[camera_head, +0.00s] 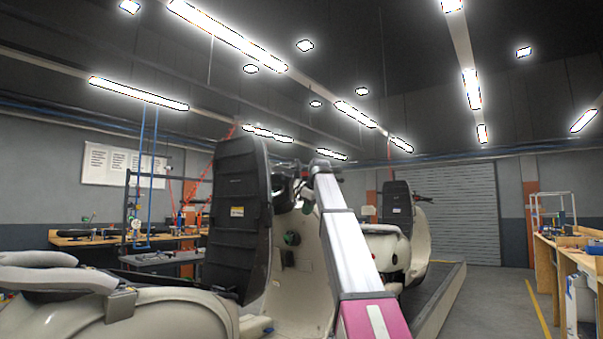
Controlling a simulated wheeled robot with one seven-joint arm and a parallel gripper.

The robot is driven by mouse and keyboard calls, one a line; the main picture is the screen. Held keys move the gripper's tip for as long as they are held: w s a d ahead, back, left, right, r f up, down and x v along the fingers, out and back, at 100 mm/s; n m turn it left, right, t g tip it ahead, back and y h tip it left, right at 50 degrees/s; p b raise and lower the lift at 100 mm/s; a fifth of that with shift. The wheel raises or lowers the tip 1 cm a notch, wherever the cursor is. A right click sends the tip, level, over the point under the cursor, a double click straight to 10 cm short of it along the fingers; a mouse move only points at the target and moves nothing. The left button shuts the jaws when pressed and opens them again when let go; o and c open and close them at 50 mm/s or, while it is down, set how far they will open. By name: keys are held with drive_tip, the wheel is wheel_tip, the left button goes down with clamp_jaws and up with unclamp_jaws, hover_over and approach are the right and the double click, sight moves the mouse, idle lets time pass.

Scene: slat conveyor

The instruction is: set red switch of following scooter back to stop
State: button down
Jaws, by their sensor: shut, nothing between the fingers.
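The nearer cream scooter (308,262) fills the lower left and middle. Its black seat (237,215) is tipped up and hides part of its front. Another cream scooter (415,245) stands farther back to the right, also with its black seat (396,205) upright. I cannot make out a red switch on either. My arm (345,250), silver with a pink section, reaches up from the bottom to the nearer scooter's handlebar area. My gripper does not show clearly; the arm's far end blends with dark parts there.
The conveyor edge (440,300) runs along the right of the scooters. Beyond it is free floor (495,295) with a yellow line. Wooden workbenches (568,262) stand at far right, and another bench (90,240) at left. A grey shutter (465,205) closes the back.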

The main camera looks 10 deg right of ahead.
sight(302, 171)
drive_tip(key=s+r+n, duration=0.1)
drive_tip(key=s+r, duration=0.1)
drive_tip(key=r, duration=1)
drive_tip(key=s+r+n+t, duration=0.1)
drive_tip(key=s+r, duration=0.2)
drive_tip(key=r, duration=0.9)
drive_tip(key=shift+s+a+n, duration=0.25)
drive_tip(key=shift+s+n, duration=0.05)
drive_tip(key=shift+n, duration=0.1)
drive_tip(key=shift+f, duration=0.15)
drive_tip(key=x, duration=0.3)
drive_tip(key=w+r+x, duration=0.1)
drive_tip(key=x, duration=0.3)
drive_tip(key=w+x, duration=0.1)
drive_tip(key=x, duration=0.3)
drive_tip(key=shift+w+d, duration=0.1)
drive_tip(key=shift+d, duration=0.2)
drive_tip(key=shift+w+d, duration=0.2)
drive_tip(key=shift+w, duration=0.4)
